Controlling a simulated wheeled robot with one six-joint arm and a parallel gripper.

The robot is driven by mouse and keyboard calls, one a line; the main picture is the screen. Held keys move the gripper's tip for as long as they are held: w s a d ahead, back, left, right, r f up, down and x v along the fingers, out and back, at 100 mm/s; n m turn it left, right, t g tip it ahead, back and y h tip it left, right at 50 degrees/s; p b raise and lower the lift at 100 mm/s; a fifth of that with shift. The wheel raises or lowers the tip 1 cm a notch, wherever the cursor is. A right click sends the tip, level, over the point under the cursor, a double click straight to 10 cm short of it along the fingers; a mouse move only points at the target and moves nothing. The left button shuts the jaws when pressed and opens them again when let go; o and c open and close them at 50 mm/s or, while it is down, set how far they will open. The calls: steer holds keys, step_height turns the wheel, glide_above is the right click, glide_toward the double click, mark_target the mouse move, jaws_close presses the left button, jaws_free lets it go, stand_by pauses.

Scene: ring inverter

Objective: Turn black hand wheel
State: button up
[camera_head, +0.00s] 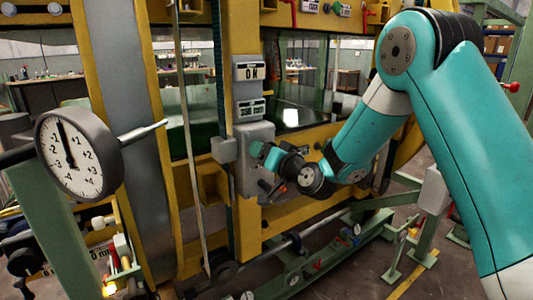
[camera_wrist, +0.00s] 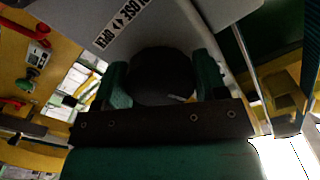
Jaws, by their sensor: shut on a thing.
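The black hand wheel (camera_wrist: 162,76) shows in the wrist view as a dark round shape between the two green fingers of my gripper (camera_wrist: 163,85). The fingers are shut on it from both sides. Behind it is a grey box face (camera_wrist: 170,25) with a label (camera_wrist: 122,24) reading "OPEN" and "CLOSE" with arrows. In the head view my gripper (camera_head: 266,160) is at the front of the grey box (camera_head: 257,135) on the yellow post. The hand wheel is hidden there behind my gripper.
A round dial gauge (camera_head: 77,155) stands at the left with a light rod beside it. Signs (camera_head: 249,72) are fixed above the grey box. Yellow posts and beams frame the machine. Green rails and pipes (camera_head: 300,265) run low in front. Some floor shows at the lower right.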

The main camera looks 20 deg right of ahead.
steer(key=shift+m, duration=0.6)
steer(key=o, duration=0.9)
steer(key=shift+o, duration=0.2)
steer(key=b+v, duration=1.5)
steer(key=v, duration=0.2)
steer(key=shift+s, duration=0.2)
